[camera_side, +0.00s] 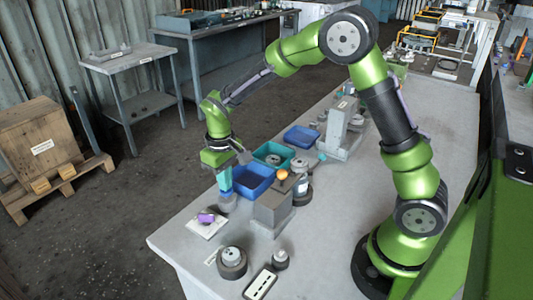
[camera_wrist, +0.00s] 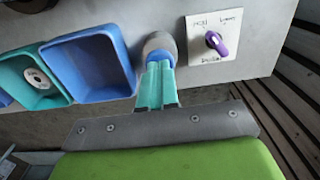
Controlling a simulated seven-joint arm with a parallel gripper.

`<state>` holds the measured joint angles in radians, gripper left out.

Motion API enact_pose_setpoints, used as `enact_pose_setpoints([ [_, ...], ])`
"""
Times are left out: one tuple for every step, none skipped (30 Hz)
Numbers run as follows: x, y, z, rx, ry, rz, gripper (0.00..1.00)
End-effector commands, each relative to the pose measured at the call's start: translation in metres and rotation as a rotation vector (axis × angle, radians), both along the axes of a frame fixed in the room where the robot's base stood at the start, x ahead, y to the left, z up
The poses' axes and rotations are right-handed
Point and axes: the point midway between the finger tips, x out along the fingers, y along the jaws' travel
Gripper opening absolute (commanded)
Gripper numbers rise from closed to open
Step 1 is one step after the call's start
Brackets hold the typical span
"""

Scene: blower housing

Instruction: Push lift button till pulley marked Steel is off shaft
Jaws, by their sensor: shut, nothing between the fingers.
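My gripper (camera_side: 226,192) is shut and points down at the near left of the table, its teal fingers ending in blue tips. In the wrist view the gripper (camera_wrist: 160,62) is over or against a round grey piece (camera_wrist: 158,42); I cannot tell if they touch. An orange round top (camera_side: 282,174), possibly a button, shows by a grey box, well right of my gripper. A dark and grey cylindrical stack (camera_side: 302,190) stands beside that box. A purple knob (camera_wrist: 214,42) sits on a white plate beside my gripper. I cannot read any Steel marking.
A blue bin (camera_wrist: 92,68) lies close beside my gripper, and a teal bin (camera_wrist: 38,60) holding a round part is beyond it. Another blue bin (camera_side: 302,137) is farther back. A round dark-based part (camera_side: 232,262) and a small socket block (camera_side: 260,284) stand near the front.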

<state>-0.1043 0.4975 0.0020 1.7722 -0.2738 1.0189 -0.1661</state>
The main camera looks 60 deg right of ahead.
Motion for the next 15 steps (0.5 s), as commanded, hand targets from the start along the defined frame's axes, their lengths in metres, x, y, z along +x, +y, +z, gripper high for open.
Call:
enact_pose_setpoints([
  [0.0,0.0,0.0,0.0,0.0,0.0,0.0],
  [0.0,0.0,0.0,0.0,0.0,0.0,0.0],
  [0.0,0.0,0.0,0.0,0.0,0.0,0.0],
  [0.0,0.0,0.0,0.0,0.0,0.0,0.0],
  [0.0,0.0,-0.001,0.0,0.0,0.0,0.0],
  [0.0,0.0,-0.001,0.0,0.001,0.0,0.0],
  [0.0,0.0,-0.002,0.0,0.001,0.0,0.0],
  [0.0,0.0,-0.003,0.0,0.001,0.0,0.0],
  [0.0,0.0,-0.005,0.0,0.001,0.0,0.0],
  [0.0,0.0,-0.006,0.0,0.001,0.0,0.0],
  [0.0,0.0,-0.007,0.0,0.001,0.0,0.0],
  [0.0,0.0,-0.009,0.0,0.001,0.0,0.0],
  [0.0,0.0,-0.01,0.0,0.001,-0.001,0.0],
  [0.0,0.0,-0.011,0.0,0.001,-0.001,0.0],
  [0.0,0.0,-0.013,0.0,0.002,-0.001,0.0],
])
